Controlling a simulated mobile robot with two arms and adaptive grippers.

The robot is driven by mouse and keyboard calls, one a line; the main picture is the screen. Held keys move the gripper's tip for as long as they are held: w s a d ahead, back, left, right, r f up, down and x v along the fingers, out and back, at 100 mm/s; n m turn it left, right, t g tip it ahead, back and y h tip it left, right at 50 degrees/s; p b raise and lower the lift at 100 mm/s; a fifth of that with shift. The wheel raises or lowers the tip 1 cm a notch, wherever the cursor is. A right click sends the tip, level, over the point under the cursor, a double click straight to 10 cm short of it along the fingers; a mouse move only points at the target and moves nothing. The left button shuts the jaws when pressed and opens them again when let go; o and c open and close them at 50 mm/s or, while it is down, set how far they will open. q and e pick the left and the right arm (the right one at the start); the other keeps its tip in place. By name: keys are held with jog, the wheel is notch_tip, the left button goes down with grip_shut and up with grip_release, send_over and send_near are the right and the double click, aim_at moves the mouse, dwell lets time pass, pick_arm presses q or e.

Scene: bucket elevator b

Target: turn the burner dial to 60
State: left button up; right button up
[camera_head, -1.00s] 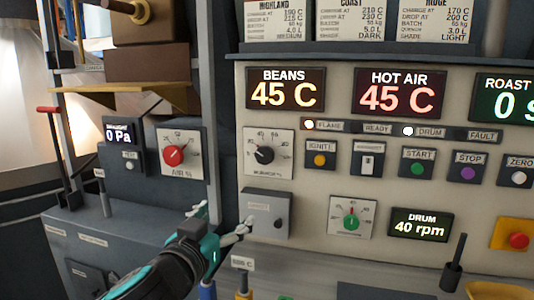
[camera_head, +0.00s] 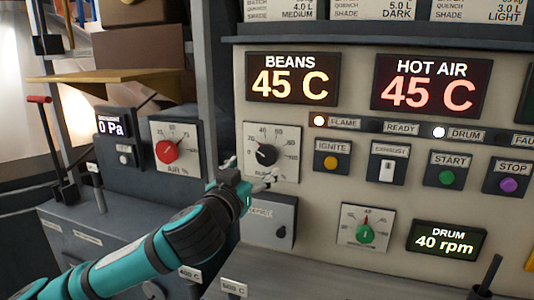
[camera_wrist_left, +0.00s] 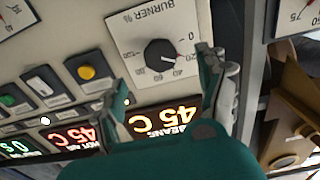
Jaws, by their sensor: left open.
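The burner dial (camera_head: 265,155) is a black round knob on a white square plate, below the BEANS display. It also shows upside down in the left wrist view (camera_wrist_left: 160,52). Its pale pointer mark lies toward the low-number side of the scale, short of 60; the exact reading is too small to tell. My left gripper (camera_head: 254,174) is open and empty, just in front of the lower part of the dial plate. In the left wrist view its fingers (camera_wrist_left: 160,75) stand apart on either side, with the knob between and beyond them. My right gripper is not in view.
A red air dial (camera_head: 167,151) is on the left panel, and a green dial (camera_head: 365,233) is below right. The ignite button (camera_head: 330,163) and exhaust switch (camera_head: 386,170) are right of the burner dial. A grey box (camera_head: 268,220) protrudes below it.

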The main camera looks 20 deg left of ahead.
aim_at(266, 158)
pick_arm(q)
jog(key=w+p, duration=0.1)
jog(key=w, duration=0.8)
jog(key=shift+d+p, duration=0.2)
jog(key=shift+p, duration=0.15)
jog(key=shift+w, duration=0.2)
jog(key=c, duration=1.2)
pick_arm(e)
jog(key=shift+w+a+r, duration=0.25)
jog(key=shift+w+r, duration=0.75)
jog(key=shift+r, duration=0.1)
